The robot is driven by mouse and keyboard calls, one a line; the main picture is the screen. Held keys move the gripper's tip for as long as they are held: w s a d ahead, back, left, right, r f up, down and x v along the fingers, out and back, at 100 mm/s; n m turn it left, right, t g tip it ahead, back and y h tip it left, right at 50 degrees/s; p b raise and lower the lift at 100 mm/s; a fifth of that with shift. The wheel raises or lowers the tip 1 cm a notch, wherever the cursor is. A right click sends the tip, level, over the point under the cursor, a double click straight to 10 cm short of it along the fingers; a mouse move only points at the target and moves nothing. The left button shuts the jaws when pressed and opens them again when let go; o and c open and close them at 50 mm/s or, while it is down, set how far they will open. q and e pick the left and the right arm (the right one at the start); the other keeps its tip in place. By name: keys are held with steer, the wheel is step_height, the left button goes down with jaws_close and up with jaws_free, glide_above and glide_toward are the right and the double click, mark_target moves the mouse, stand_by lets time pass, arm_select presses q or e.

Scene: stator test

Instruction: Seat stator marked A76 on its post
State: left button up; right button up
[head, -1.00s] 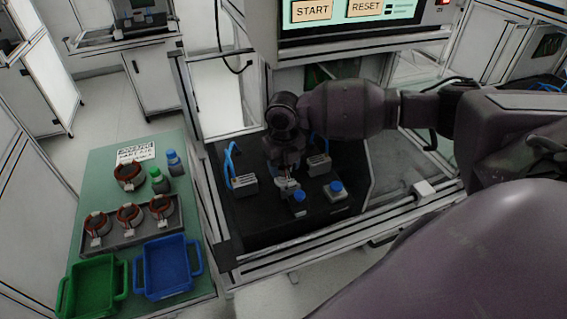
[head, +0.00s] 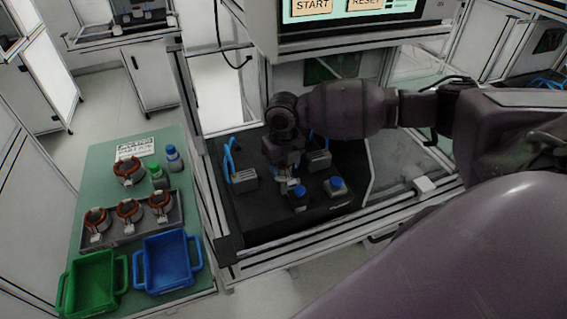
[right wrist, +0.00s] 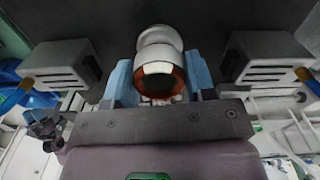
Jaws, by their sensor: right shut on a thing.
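My right gripper (head: 286,183) points down over the black fixture plate (head: 262,222), between two grey blocks. In the right wrist view its blue-padded fingers (right wrist: 160,84) are shut on a stator (right wrist: 179,81) with a red-orange coil and a white tag; no marking can be read. A pale rounded cylinder (right wrist: 160,38), perhaps the post, shows right beside the stator; I cannot tell whether the stator is around it. In the head view the gripper mostly hides the held stator. My left gripper is not in view.
On the left, a green table (head: 98,180) holds a stator tray (head: 148,231), a loose stator (head: 129,171), bottles (head: 173,158), a green bin (head: 93,283) and a blue bin (head: 167,264).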

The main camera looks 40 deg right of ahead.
steer(key=shift+f, duration=0.3)
steer(key=o, duration=1.1)
steer(key=shift+c, duration=0.2)
steer(key=shift+r, duration=0.15)
step_height(320, 180, up, 11)
steer(key=shift+f, duration=0.2)
stand_by(0.3)
